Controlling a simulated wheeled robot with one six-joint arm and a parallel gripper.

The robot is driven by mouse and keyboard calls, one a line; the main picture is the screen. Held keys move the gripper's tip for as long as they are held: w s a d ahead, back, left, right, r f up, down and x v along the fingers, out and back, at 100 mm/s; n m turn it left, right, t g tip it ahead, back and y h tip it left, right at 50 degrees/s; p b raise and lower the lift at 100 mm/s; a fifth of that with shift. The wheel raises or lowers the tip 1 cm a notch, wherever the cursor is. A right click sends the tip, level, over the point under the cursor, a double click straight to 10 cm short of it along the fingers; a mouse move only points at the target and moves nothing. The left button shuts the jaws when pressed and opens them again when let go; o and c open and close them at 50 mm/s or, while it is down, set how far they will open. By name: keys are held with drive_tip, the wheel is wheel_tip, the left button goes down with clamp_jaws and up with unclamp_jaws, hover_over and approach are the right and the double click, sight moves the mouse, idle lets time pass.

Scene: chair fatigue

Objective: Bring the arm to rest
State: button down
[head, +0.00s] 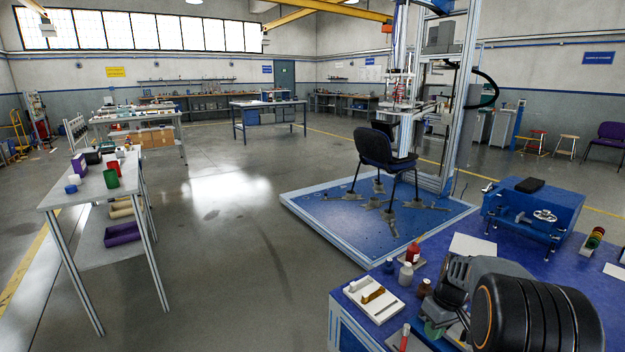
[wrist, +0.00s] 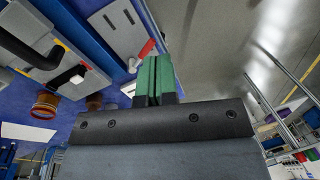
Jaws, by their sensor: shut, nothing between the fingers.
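My gripper (wrist: 154,80) shows in the wrist view with its two green fingers together and nothing between them. It is over the front edge of the blue-topped workbench (head: 462,244), apart from the things there as far as I can tell. In the head view, my arm fills the lower right, and a green part of the gripper (head: 433,328) shows low beside it.
A dark chair (head: 376,150) stands on the blue test platform (head: 320,222).

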drive_tip(key=s+a+r+m+t+p, duration=0.1)
drive_tip(key=s+a+r+p, duration=0.3)
drive_tip(key=r+p, duration=0.3)
drive_tip(key=s+a+r+m+t+h+p, duration=0.1)
drive_tip(key=s+a+r+p, duration=0.4)
drive_tip(key=r, duration=1)
drive_tip(key=s+a+r+m+t+h+p, duration=0.1)
drive_tip(key=s+a+r+m+t+p, duration=0.1)
drive_tip(key=s+a+r+p, duration=0.3)
drive_tip(key=s+p+v, duration=0.1)
drive_tip(key=p+v, duration=0.2)
drive_tip(key=v, duration=0.3)
drive_tip(key=shift+s+a+p, duration=0.15)
drive_tip(key=shift+p, duration=0.2)
